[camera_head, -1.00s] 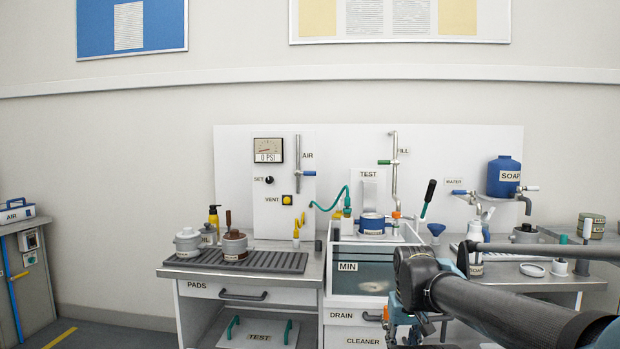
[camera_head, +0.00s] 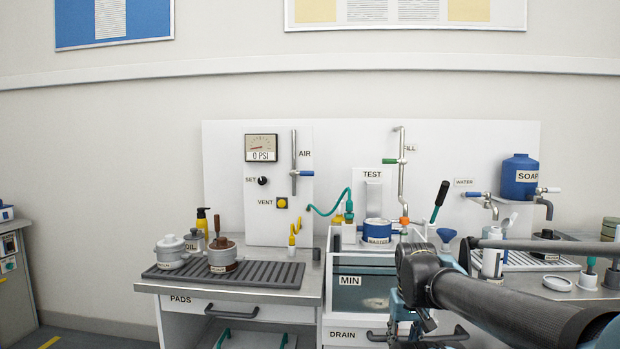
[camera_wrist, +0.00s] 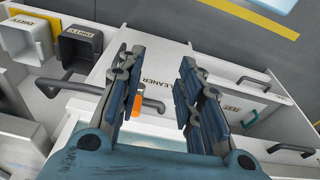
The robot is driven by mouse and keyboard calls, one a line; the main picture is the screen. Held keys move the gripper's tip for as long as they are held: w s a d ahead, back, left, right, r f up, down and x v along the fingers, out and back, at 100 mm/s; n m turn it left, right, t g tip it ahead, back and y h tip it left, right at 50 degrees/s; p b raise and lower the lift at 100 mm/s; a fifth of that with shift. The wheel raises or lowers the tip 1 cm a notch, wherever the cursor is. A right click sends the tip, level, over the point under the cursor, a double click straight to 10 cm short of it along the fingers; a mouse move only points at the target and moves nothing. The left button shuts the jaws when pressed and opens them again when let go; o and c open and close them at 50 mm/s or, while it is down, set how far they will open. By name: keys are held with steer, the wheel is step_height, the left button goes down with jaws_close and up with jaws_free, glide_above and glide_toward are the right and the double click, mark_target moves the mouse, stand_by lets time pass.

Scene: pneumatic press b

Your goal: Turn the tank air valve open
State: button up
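The valve under the AIR label is a grey vertical pipe with a blue lever (camera_head: 303,173) sticking out to the right. It is on the white back panel (camera_head: 225,160), right of the gauge (camera_head: 261,148) reading 0 PSI. The lever lies level, across the pipe. The water tank (camera_head: 350,287) stands lower right of it, marked MIN. My gripper (camera_wrist: 157,75) is open and empty, its fingers spread above the CLEANER drawer front. It is well below and right of the air valve. In the head view my arm hides most of it.
An orange handle (camera_wrist: 137,105) shows beside the left finger. A yellow VENT button (camera_head: 282,203) and SET knob (camera_head: 262,181) are near the air pipe. Pots stand on the ribbed mat (camera_head: 275,275). Drawer handles stick out in front.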

mark_target(310, 174)
steer(key=shift+o, duration=0.4)
steer(key=shift+s+r, duration=0.2)
steer(key=w+a+r+m+t+y, duration=0.25)
steer(key=w+a+r, duration=0.35)
steer(key=w+r, duration=0.3)
steer(key=w+a+r+m+t+y, duration=0.1)
steer(key=w+a+r+y, duration=0.3)
steer(key=w+a+r, duration=0.4)
steer(key=w+a+r+m+t+y, duration=0.1)
steer(key=w+r+m+t+y, duration=0.6)
steer(key=w+r, duration=1.5)
steer(key=w+a+f, duration=0.1)
steer(key=w+a, duration=0.3)
steer(key=w+a+f+h, duration=0.1)
steer(key=w+a, duration=0.3)
steer(key=w+a+f+g+h, duration=0.1)
steer(key=w+a, duration=0.3)
steer(key=w, duration=0.1)
steer(key=shift+a+f+m, duration=0.1)
steer(key=shift+f+m, duration=0.05)
steer(key=shift+m, duration=0.1)
steer(key=shift+c, duration=0.4)
jaws_close()
